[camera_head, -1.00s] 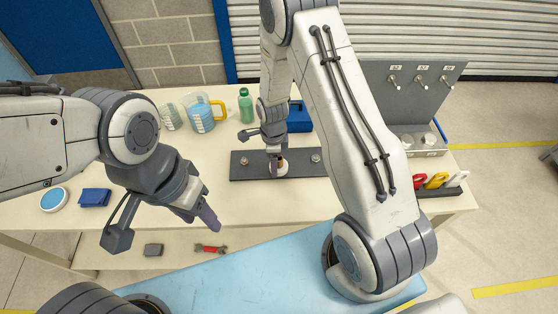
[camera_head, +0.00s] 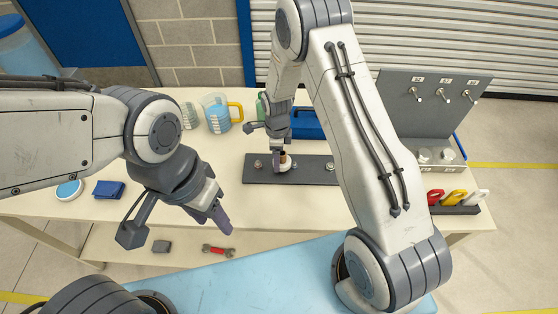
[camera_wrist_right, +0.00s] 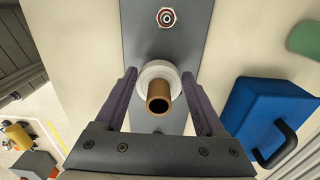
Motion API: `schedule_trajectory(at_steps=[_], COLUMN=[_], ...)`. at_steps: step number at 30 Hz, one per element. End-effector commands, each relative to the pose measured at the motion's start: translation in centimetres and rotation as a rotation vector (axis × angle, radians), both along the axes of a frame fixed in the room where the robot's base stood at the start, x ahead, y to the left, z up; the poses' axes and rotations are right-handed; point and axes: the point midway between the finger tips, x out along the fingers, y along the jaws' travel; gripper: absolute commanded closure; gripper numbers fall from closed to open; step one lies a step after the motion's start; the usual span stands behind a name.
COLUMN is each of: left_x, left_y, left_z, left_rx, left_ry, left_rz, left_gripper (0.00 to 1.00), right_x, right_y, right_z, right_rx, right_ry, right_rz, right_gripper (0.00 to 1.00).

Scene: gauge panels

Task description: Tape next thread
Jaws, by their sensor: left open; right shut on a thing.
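My right gripper (camera_wrist_right: 159,74) is shut on a white ring-shaped roll (camera_wrist_right: 160,72), with one purple finger on each side. A brown tube (camera_wrist_right: 159,97) sticks out of the roll towards the wrist camera. In the head view the right gripper (camera_head: 283,157) is at the middle of the dark grey bar (camera_head: 310,176) on the table. What lies under the roll is hidden. A metal fitting (camera_wrist_right: 166,17) stands bare on the bar; one fitting shows at each side of the roll in the head view. My left gripper (camera_head: 221,214) is open and empty, in front of the table.
A blue box (camera_head: 306,124) stands behind the bar. A jug with a yellow handle (camera_head: 217,115) is left of it. A grey panel with taps (camera_head: 433,110) and a rack of coloured handles (camera_head: 455,205) are at the right. A red wrench (camera_head: 219,251) lies below.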

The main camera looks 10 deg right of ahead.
Motion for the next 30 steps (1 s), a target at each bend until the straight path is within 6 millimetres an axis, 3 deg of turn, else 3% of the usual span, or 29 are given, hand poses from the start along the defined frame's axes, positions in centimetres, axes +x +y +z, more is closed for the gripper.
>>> schedule_trajectory(at_steps=[15,30], left_x=[0.0,0.0], left_y=[0.0,0.0], left_z=[-0.6,-0.9], left_rx=[0.0,0.0], left_ry=[0.0,0.0], left_rz=[-0.001,-0.001], left_gripper=[0.5,0.5], right_x=[2.5,3.5], right_y=[-1.5,-4.0], right_z=[-0.1,0.0], right_rx=[0.001,0.0], right_ry=[-0.001,-0.001], right_rz=[-0.001,-0.002], right_gripper=[0.82,0.82])
